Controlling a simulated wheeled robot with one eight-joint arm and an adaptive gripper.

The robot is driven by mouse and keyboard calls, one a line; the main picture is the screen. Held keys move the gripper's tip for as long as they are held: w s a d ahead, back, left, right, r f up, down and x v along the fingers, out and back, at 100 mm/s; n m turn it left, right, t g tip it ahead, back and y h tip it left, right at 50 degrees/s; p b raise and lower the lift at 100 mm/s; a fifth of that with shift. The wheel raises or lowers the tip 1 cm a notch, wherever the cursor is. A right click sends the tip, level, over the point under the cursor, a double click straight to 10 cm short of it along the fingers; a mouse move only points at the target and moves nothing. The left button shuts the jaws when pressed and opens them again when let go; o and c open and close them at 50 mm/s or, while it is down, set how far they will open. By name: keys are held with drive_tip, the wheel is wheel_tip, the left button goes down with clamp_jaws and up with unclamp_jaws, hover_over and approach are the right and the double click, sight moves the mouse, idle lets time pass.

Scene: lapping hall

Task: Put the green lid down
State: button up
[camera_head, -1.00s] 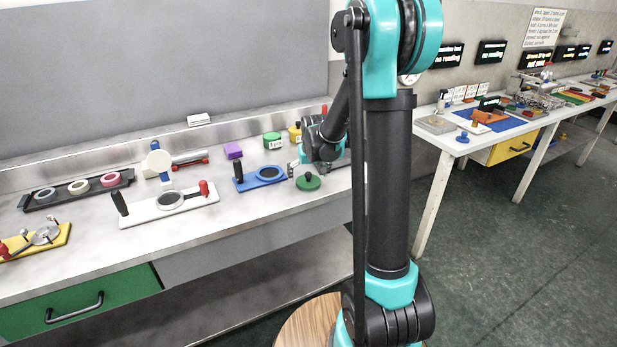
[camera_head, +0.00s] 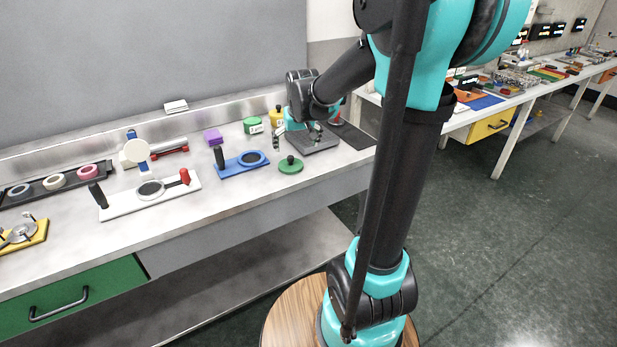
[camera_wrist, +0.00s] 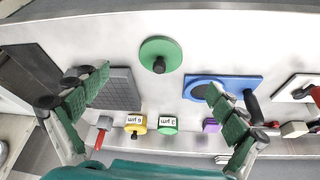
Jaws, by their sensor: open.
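The green lid (camera_head: 290,166) is a round green disc with a black knob, lying flat, knob up, on the steel bench (camera_head: 225,205) near its front edge. It also shows in the wrist view (camera_wrist: 168,45), beyond my fingertips. My gripper (camera_head: 303,133) is over the bench behind the lid, near a dark grey plate (camera_head: 322,143). In the wrist view my gripper (camera_wrist: 158,85) has its two green-padded fingers wide apart with nothing between them, clear of the lid.
A blue plate with a ring and black handle (camera_head: 243,164) lies left of the lid. Behind stand a green pot (camera_head: 253,126), a yellow pot (camera_head: 276,117) and a purple block (camera_head: 213,137). A white board with handles (camera_head: 125,201) is farther left. Bare bench lies before the lid.

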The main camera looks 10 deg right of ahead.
drive_tip(key=s+d+f, duration=0.1)
drive_tip(key=s+f, duration=0.4)
drive_tip(key=s, duration=0.6)
drive_tip(key=s+d+f, duration=0.2)
drive_tip(key=s+f, duration=0.4)
drive_tip(key=s, duration=0.6)
drive_tip(key=shift+s+d+m, duration=0.2)
drive_tip(key=shift+s+m, duration=0.1)
